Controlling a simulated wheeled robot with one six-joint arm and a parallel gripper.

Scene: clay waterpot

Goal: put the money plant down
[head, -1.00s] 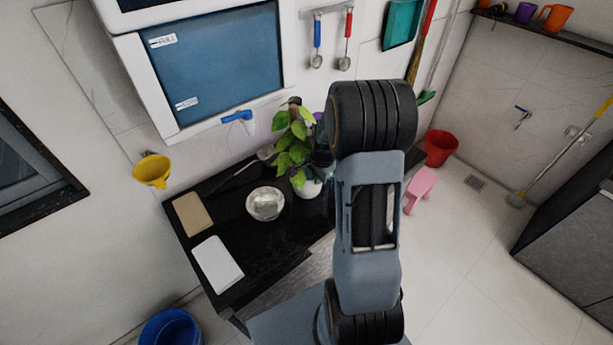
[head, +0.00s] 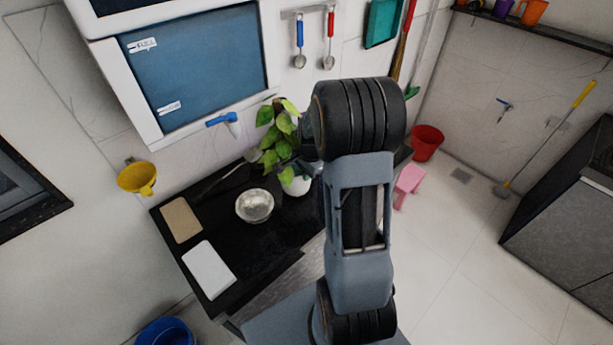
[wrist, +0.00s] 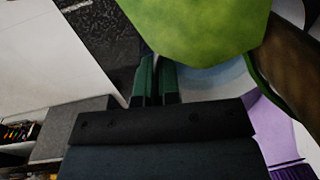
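The money plant, with green leaves (head: 283,122) and a white pot (head: 297,186), is upright at the back of the black counter (head: 262,262), beside the metal bowl. I cannot tell whether the pot's base touches the counter. In the wrist view, a large leaf (wrist: 195,25) covers the top and a brown stem (wrist: 292,65) is at the right. My gripper (wrist: 155,75) has its two green fingers close together with a narrow gap, at the pale pot (wrist: 218,80). It appears shut on the plant's pot, but the leaf hides the fingertips. In the head view my arm hides the gripper.
A metal bowl (head: 254,206) stands left of the pot. A tan board (head: 181,220) and a white board (head: 208,269) lie on the counter's left side. A blue tap (head: 222,119) is on the wall behind. Bare counter lies in front of the bowl.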

